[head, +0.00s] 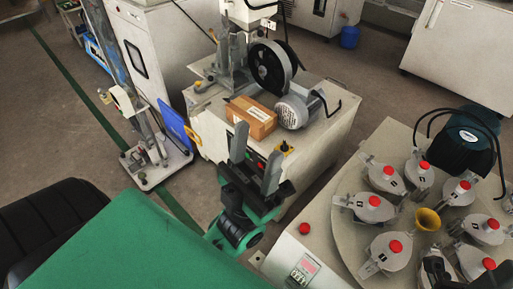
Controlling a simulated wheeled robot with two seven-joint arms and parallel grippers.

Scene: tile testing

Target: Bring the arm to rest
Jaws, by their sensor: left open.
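My left gripper (257,157) is open near the middle of the head view. Its two grey fingers point up and away, apart from each other, with nothing visible between them. It shows in front of the machine table with the brown box; the gap to that table is hard to judge. A dark shape at the bottom right corner may be part of my right gripper, but it is cut off and its jaws cannot be made out.
A white machine table (327,143) carries a brown box (252,117), a motor (299,110) and a black wheel (270,66). At right, a round tester (347,236) holds several red-knobbed pots around a yellow funnel (427,219). A blue bucket (350,36) stands behind. Floor shows at left.

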